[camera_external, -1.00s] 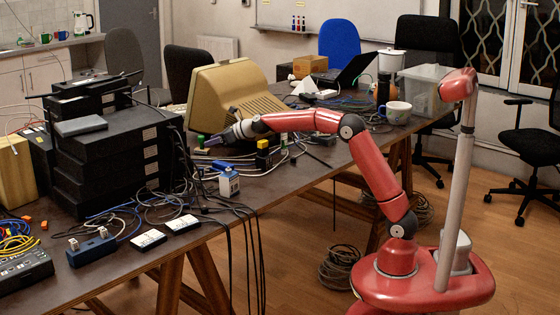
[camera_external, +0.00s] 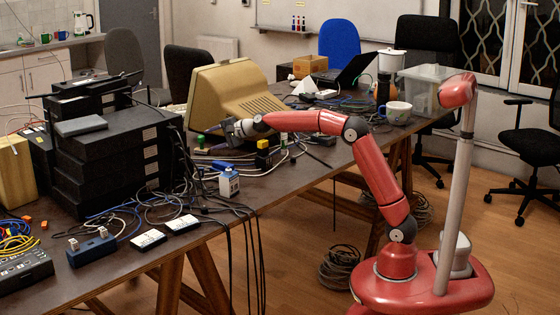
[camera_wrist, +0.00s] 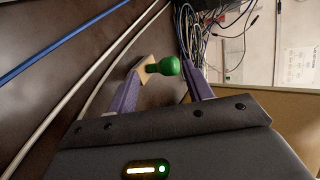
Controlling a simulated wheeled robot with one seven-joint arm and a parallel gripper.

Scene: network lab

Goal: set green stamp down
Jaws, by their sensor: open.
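The green stamp (camera_wrist: 168,65) has a round green knob and a pale base. In the wrist view it shows between the tips of my gripper's purple fingers (camera_wrist: 162,76), its base overlapping the left fingertip; I cannot tell if they touch. In the external view the green stamp (camera_external: 200,141) is a small green spot on the dark table (camera_external: 275,190), in front of the beige monitor. My gripper (camera_external: 220,129) is open, just right of the stamp and slightly higher in the picture.
A beige monitor (camera_external: 225,90) stands close behind my gripper. A stack of black boxes (camera_external: 115,150) is to the left. A yellow and black item (camera_external: 263,153), a small white and blue bottle (camera_external: 228,184) and loose cables lie near the gripper.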

